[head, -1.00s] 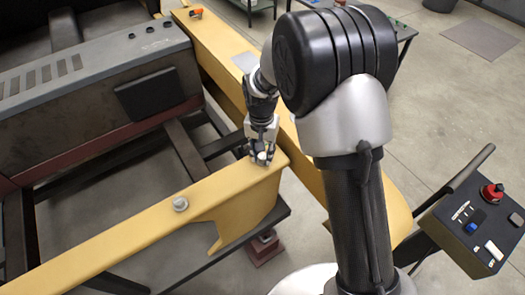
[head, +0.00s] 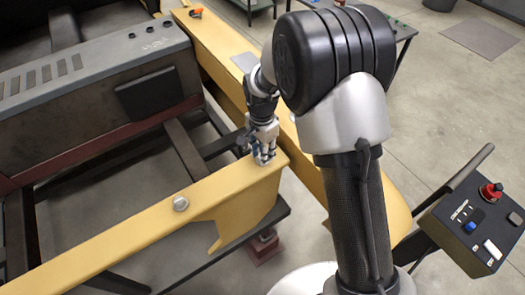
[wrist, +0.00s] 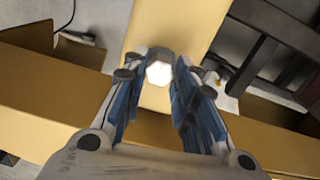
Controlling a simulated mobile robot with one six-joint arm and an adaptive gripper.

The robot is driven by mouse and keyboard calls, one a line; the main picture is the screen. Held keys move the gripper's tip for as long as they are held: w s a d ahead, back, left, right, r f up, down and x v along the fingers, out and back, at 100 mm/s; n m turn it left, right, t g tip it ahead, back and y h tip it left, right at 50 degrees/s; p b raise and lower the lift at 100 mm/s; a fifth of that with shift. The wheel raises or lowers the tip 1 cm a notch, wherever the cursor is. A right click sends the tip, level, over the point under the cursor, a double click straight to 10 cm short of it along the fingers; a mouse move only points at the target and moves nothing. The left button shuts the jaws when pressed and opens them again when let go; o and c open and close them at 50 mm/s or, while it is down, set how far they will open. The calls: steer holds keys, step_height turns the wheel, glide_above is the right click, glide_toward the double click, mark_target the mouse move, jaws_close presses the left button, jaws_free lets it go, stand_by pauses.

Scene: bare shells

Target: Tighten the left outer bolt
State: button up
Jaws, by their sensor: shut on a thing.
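My gripper (head: 264,160) points down at the near end of the yellow beam (head: 125,232). In the wrist view its two blue-padded fingers (wrist: 159,77) are shut on a bright hexagonal bolt head (wrist: 159,72), one fingertip on each side. In the head view the fingers mostly hide this bolt. A second bolt (head: 180,203), silver and round-looking, stands on the same beam farther left, with nothing touching it. The frames do not show how deep either bolt sits.
A grey slotted housing (head: 90,75) stands behind the beam on the left. Another yellow beam (head: 217,52) runs to the back, with a small orange item (head: 195,13) on it. A control box (head: 475,228) with a red button is at right. Open floor lies at upper right.

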steer(key=shift+w+r, duration=0.2)
steer(key=shift+w, duration=0.05)
steer(key=o, duration=1.1)
steer(key=shift+s+f, duration=0.15)
steer(key=shift+s, duration=0.05)
step_height(320, 180, up, 12)
steer(key=shift+r, duration=0.1)
steer(key=shift+w, duration=0.1)
